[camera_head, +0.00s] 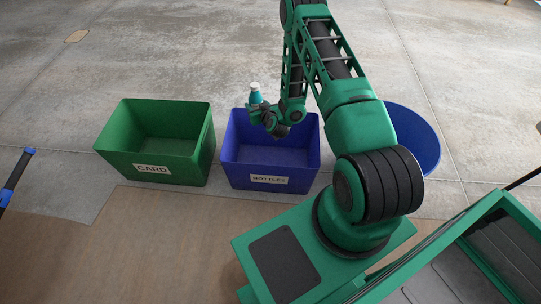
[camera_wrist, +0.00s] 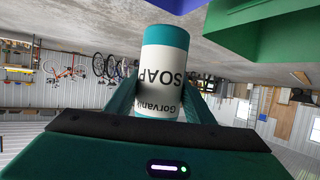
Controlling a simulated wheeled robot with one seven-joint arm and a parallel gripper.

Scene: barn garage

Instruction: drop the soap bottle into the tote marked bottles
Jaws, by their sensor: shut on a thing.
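The soap bottle (camera_wrist: 163,75) is teal with a white label reading SOAP, and fills the middle of the wrist view. In the head view its teal body and white top (camera_head: 255,94) show at the far side of the blue tote. My gripper (camera_head: 264,111) is shut on the bottle, with a finger on each side of it. The blue tote marked BOTTLES (camera_head: 268,183) stands on the floor. My gripper and the bottle appear over its far left part; the exact height above it is hard to tell.
A green tote marked CARD (camera_head: 152,174) stands just left of the blue tote. A round blue container (camera_head: 418,138) is to the right, partly behind my arm. A blue and black object (camera_head: 15,180) is at the left edge. Bare concrete lies behind the totes.

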